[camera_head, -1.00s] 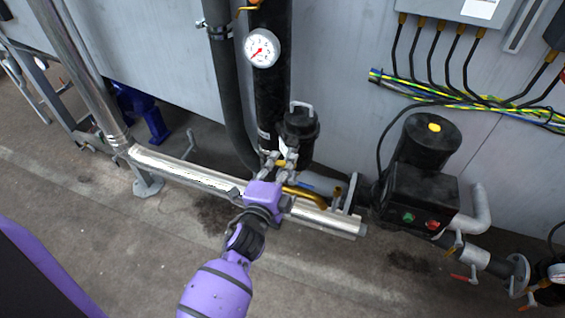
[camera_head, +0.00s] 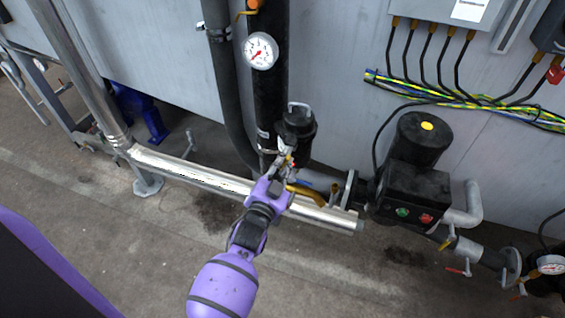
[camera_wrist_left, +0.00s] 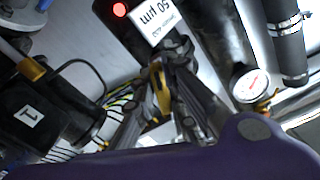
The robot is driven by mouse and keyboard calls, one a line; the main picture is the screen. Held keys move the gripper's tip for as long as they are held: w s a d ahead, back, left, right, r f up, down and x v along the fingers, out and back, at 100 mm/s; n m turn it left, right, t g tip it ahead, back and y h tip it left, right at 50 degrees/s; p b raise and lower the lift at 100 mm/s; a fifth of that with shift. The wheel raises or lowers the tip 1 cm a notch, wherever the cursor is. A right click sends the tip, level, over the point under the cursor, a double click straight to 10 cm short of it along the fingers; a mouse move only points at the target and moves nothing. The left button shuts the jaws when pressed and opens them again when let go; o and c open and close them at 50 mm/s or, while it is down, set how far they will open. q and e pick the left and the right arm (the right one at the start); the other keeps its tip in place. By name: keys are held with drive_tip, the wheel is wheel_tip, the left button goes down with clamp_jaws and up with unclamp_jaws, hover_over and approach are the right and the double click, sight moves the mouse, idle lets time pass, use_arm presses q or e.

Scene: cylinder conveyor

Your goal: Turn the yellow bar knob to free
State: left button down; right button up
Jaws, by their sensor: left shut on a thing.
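The yellow bar knob (camera_wrist_left: 160,92) sits between the two fingers of my left gripper in the left wrist view. The knob is on the black filter housing, which carries a white "50 µm" label (camera_wrist_left: 158,20) and a red light. In the head view my left gripper (camera_head: 283,161) is at the lower front of the black filter housing (camera_head: 297,132), with its fingers close together. It is shut on the knob; the fingers hide most of the knob there. My right gripper is not in view.
A silver pipe (camera_head: 195,174) runs below the gripper. A brass lever (camera_head: 306,194) lies just right of it. A black pump (camera_head: 405,185) stands to the right, and a dial gauge (camera_head: 261,50) is above. The floor in front is clear.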

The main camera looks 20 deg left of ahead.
use_arm(q)
drive_tip(key=shift+r+n, duration=0.15)
drive_tip(key=shift+n, duration=2.05)
drive_tip(key=shift+p, duration=0.3)
drive_tip(key=c, duration=1.8)
unclamp_jaws()
drive_tip(key=s, duration=1.2)
drive_tip(key=shift+a, duration=0.15)
drive_tip(key=s+a+f+g, duration=0.1)
drive_tip(key=s+f+g, duration=0.3)
drive_tip(key=s+f, duration=0.5)
drive_tip(key=s+a+f+g, duration=0.1)
drive_tip(key=s+f+g, duration=0.4)
drive_tip(key=s+f, duration=0.5)
drive_tip(key=s, duration=0.5)
drive_tip(key=shift+a+f+n, duration=0.2)
drive_tip(key=shift+a+n, duration=0.1)
drive_tip(key=shift+a, duration=0.05)
